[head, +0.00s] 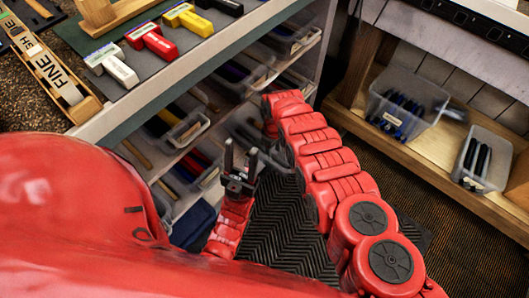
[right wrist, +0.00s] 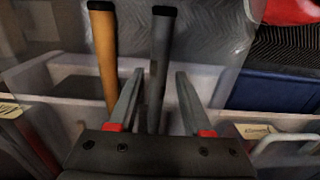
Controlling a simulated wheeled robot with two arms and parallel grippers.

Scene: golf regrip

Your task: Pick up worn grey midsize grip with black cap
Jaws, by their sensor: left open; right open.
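In the right wrist view a grey grip with a black cap (right wrist: 158,70) stands roughly upright, between the fingers of my right gripper (right wrist: 159,75). The fingers are open, with a gap showing on both sides of the grip. The lower end of the grip is hidden behind the gripper body. I cannot pick out this grip in the head view, where the right gripper is blurred at the shelf. My left gripper (head: 240,156) is open and empty, pointing up in front of the shelf.
An orange-brown grip with a black cap (right wrist: 103,55) stands just left of the right gripper. A clear bin wall (right wrist: 60,75) lies behind. Shelves hold several bins of grips, including one clear bin (head: 187,127). Clear bins (head: 408,102) sit on the right bench. A dark ribbed mat (head: 285,235) covers the floor.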

